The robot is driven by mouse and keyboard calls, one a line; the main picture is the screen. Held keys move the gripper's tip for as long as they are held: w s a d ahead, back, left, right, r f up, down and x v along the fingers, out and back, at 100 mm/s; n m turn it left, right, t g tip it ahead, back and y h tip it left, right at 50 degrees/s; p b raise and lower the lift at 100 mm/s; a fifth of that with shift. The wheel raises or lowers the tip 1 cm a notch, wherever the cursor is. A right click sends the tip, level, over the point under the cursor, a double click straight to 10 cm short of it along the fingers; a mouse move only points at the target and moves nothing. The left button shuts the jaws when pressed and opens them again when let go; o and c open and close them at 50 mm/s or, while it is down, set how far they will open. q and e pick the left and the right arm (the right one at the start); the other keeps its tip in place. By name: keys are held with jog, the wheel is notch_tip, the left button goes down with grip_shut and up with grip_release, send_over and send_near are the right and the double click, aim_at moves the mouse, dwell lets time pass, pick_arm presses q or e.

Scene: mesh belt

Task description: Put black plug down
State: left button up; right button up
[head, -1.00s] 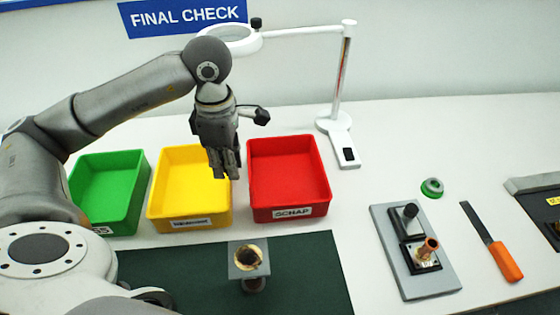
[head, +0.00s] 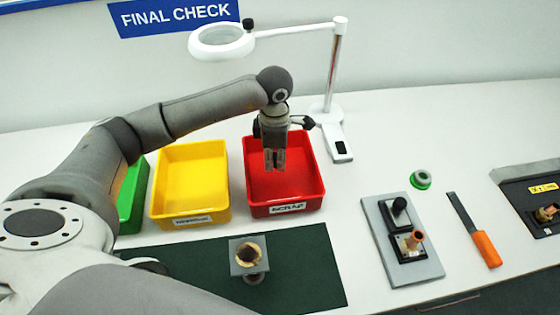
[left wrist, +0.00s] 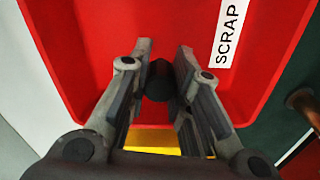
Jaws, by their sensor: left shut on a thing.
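My left gripper (head: 274,166) is over the red bin (head: 262,203) in the head view, pointing down. In the left wrist view its two fingers (left wrist: 158,75) are shut on a small dark round thing, the black plug (left wrist: 159,82), with the red bin floor (left wrist: 110,40) beyond it. A label reading SCRAP (left wrist: 229,35) is on that bin. The plug is hard to make out in the head view. My right gripper is not in view.
A yellow bin (head: 155,190) and a partly hidden green bin (head: 137,198) stand left of the red one. A white magnifier lamp (head: 331,90) stands behind. In front lie a dark mat (head: 310,265) with a small stand (head: 235,268), a grey fixture plate (head: 423,270) and an orange-handled tool (head: 487,249).

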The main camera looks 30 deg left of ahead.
aim_at(280, 176)
pick_arm(q)
jog(key=shift+w+d+f, duration=0.25)
jog(key=shift+w+f, duration=0.15)
jog(key=shift+f, duration=0.1)
jog(key=shift+w+f, duration=0.1)
jog(key=shift+f, duration=0.1)
notch_tip(280, 176, down, 3)
jog(key=shift+d+f+p, duration=0.1)
jog(key=shift+d+p, duration=0.05)
jog(key=shift+p, duration=0.45)
jog(key=shift+w+f, duration=0.1)
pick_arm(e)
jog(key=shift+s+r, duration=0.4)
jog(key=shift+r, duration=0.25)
pick_arm(q)
jog(key=shift+f, duration=0.1)
jog(key=o, duration=0.9)
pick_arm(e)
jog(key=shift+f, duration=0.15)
